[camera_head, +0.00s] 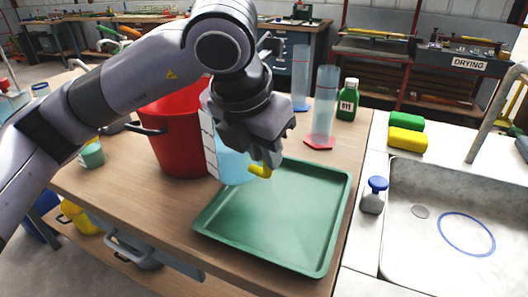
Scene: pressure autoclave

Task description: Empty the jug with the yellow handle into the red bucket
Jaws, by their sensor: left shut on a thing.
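The red bucket (172,142) stands on the wooden table, partly behind my left arm. A light blue see-through jug (234,168) with a white graduated strip is just right of the bucket, at the back left corner of the green tray. Its yellow handle (261,171) shows below my left gripper (258,152), which is shut on it. The gripper hides most of the jug's top and handle. The jug looks roughly upright; I cannot tell whether it touches the table or how full it is. My right gripper is not in view.
The empty green tray (279,222) lies in front. Two clear cylinders (325,106) and a green bottle (347,100) stand behind it. A small green cup (92,155) is left of the bucket. At right are sponges (407,140), a blue-topped dispenser (373,197) and a sink (460,190).

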